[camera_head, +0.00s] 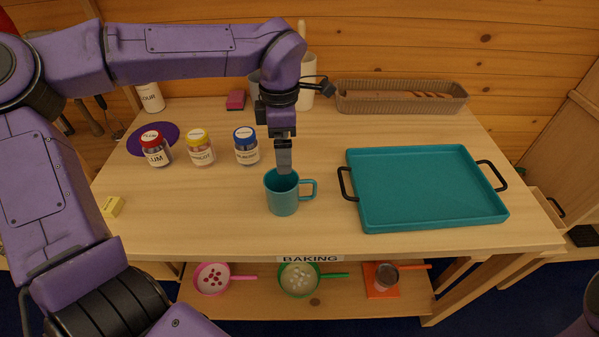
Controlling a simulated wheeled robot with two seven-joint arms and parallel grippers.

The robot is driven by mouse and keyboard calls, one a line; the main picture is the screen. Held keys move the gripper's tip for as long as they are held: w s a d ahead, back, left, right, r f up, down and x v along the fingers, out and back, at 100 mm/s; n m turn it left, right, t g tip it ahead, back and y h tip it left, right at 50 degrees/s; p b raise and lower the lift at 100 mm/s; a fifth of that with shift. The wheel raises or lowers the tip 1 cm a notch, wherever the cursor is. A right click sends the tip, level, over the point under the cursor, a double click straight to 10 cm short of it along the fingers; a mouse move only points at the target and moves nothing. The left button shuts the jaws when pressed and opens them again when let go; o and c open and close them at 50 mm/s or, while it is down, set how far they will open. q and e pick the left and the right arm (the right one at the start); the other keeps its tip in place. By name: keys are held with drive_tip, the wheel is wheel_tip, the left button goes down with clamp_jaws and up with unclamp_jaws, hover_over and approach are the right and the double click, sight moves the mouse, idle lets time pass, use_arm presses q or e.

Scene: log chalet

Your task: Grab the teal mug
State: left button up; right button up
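The teal mug (283,200) stands upright on the wooden table, left of the teal tray, with its handle toward the right. My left gripper (284,168) points down right over the mug's mouth. Its fingertips are at or just inside the rim at the back; I cannot tell if they touch it. The fingers overlap in this view, so their opening is hidden. My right gripper is not in view; only a purple piece of my arm shows at the lower right corner.
A teal tray (424,186) with black handles lies right of the mug. Jars with red (156,149), yellow (200,148) and blue (246,146) lids stand behind left. A loaf pan (400,97) is at the back. A yellow block (112,207) lies left. The table front is clear.

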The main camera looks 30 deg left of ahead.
sight(282, 179)
use_arm(q)
drive_tip(key=f, duration=0.3)
drive_tip(key=shift+s, duration=0.4)
drive_tip(key=shift+s+f+p, duration=0.4)
drive_tip(key=shift+s+f, duration=0.6)
drive_tip(key=shift+f, duration=0.15)
drive_tip(key=f, duration=0.1)
drive_tip(key=w+f, duration=0.1)
drive_tip(key=f, duration=0.1)
drive_tip(key=w+f, duration=0.1)
drive_tip(key=shift+d+f, duration=0.1)
drive_tip(key=shift+f, duration=0.25)
drive_tip(key=shift+s+r, duration=0.1)
drive_tip(key=shift+s, duration=0.35)
drive_tip(key=shift+c, duration=1.2)
drive_tip(key=shift+w, duration=0.1)
drive_tip(key=c, duration=0.8)
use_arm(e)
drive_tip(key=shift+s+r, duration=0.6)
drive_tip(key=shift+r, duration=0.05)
use_arm(q)
drive_tip(key=shift+r, duration=0.1)
